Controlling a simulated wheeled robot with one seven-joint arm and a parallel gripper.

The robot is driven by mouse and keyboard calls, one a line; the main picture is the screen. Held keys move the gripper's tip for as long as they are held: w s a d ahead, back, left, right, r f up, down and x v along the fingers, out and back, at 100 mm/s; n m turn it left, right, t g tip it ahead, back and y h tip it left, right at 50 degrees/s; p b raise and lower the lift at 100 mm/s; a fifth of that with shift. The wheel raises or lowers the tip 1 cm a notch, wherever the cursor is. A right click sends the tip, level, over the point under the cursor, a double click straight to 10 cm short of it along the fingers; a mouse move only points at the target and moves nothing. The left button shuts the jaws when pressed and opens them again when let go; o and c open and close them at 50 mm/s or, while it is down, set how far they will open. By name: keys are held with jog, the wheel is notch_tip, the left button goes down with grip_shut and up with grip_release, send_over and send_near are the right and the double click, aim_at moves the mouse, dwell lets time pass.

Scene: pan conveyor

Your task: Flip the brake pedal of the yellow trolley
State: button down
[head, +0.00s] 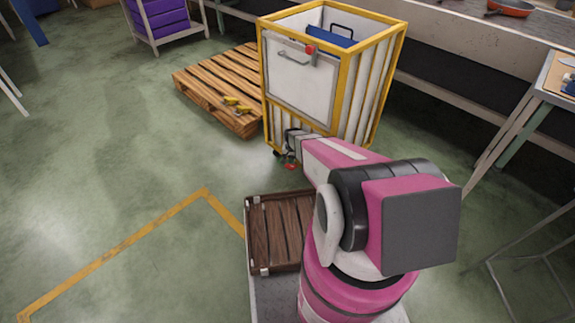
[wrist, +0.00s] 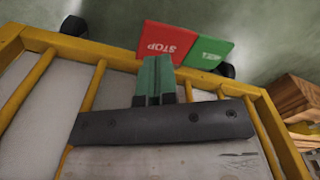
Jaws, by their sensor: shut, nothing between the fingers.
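The yellow trolley (head: 345,95) has a yellow frame and white panels and stands upright beyond my arm. Its brake pedal (head: 290,164) is low at the near side, partly hidden by my arm. In the wrist view the pedal has a red half marked STOP (wrist: 171,39) and a green half (wrist: 209,52), side by side; the lettering is upside down. My gripper (wrist: 157,62) is shut and empty. Its fingertips overlap the yellow frame bar and the near edge of the red half in the picture; I cannot tell whether they touch. The pedal's tilt is unclear.
A wooden pallet (head: 218,82) with yellow items on it lies left of the trolley. A brown slatted crate (head: 272,235) is beside my arm. A workbench (head: 475,40) runs behind the trolley, and a table (head: 555,75) stands at right. The floor at left is mostly free.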

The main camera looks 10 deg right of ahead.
jog(key=shift+f, duration=1.85)
dwell(1.3)
jog(key=shift+r, duration=3.55)
